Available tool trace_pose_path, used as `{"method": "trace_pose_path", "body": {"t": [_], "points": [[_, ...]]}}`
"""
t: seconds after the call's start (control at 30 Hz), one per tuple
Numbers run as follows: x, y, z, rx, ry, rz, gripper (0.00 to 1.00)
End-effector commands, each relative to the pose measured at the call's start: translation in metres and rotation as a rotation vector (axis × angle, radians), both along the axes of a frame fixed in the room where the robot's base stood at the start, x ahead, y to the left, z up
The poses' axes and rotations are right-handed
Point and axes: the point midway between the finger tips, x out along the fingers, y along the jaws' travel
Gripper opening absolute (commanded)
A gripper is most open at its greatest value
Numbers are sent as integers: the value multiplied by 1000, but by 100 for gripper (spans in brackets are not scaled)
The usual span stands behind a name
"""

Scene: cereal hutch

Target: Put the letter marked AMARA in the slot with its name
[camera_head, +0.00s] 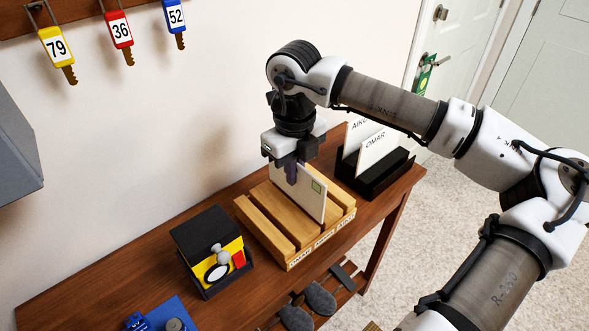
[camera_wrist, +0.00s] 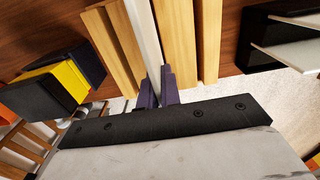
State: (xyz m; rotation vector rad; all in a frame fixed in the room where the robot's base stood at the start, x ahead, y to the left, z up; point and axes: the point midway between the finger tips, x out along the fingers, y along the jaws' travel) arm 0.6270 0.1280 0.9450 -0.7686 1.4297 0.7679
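My gripper (camera_head: 291,176) is shut on a white letter (camera_head: 312,197) with a green stamp; no name shows on its visible face. The letter is upright, edge-on between my purple fingers in the wrist view (camera_wrist: 143,30). It stands at the middle part of a wooden slotted rack (camera_head: 262,222), between slats. I cannot tell how far its lower edge is inside a slot. The rack's front labels read OMAR at left and AIKO at right; the middle label (camera_head: 325,240) is too small to read surely.
A black holder (camera_head: 375,180) right of the rack holds letters marked AIKO and OMAR. A black-and-yellow box (camera_head: 210,250) stands left of the rack on the brown table (camera_head: 120,265). Keys tagged 79, 36 and 52 hang on the wall. Grey slippers (camera_head: 320,298) lie below.

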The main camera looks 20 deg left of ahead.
Motion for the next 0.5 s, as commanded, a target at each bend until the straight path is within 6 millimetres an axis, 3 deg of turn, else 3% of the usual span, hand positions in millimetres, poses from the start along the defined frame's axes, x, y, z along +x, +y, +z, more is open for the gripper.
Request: {"method": "trace_pose_path", "body": {"t": [0.5], "points": [[0, 0, -5, -1, -1, 0, 0]]}}
